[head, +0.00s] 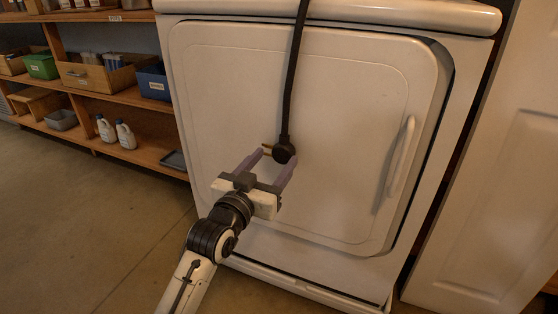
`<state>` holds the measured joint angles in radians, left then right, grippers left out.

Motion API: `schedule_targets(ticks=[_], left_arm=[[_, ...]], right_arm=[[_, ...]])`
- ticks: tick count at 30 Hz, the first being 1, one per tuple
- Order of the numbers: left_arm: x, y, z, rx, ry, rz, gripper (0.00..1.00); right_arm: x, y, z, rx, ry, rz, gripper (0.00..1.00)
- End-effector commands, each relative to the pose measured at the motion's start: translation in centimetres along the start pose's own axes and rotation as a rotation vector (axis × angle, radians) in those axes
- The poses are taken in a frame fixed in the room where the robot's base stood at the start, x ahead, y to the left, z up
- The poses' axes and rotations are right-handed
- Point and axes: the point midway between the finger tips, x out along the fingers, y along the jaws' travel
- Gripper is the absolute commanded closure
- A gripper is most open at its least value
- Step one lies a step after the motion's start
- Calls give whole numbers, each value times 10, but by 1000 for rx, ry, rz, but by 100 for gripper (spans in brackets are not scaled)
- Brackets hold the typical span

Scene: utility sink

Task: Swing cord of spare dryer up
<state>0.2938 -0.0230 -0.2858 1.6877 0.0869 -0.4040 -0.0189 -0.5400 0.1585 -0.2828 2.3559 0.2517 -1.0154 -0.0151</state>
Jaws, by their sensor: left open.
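The spare dryer (340,200) is a white box with a large front door and a handle at the door's right. Its black cord (291,75) hangs from the top edge down the front of the door. The cord ends in a black plug (284,152) with brass prongs pointing left. My left gripper (273,163) is open, with its two purple fingers on either side of the plug, just below it. I cannot tell whether the fingers touch the plug. My right gripper is not in view.
A wooden shelf unit (140,152) stands at the left, with bins, a wooden box (88,77) and white bottles (125,135). A white panel (492,180) stands close on the dryer's right. The floor (80,225) at the left front is clear.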

Motion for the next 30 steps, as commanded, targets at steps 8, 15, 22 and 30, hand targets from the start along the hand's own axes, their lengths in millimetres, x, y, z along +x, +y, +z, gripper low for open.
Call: schedule_targets(ticks=[8, 15, 22, 30], left_arm=[[34, 0, 1, 0, 0, 0, 42], [38, 0, 0, 0, -1, 0, 42], [38, 0, 0, 0, -1, 0, 64], [38, 0, 0, 0, -1, 0, 100]], right_arm=[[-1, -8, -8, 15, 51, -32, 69], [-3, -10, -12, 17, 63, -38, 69], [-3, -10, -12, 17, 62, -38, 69], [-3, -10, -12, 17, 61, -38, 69]])
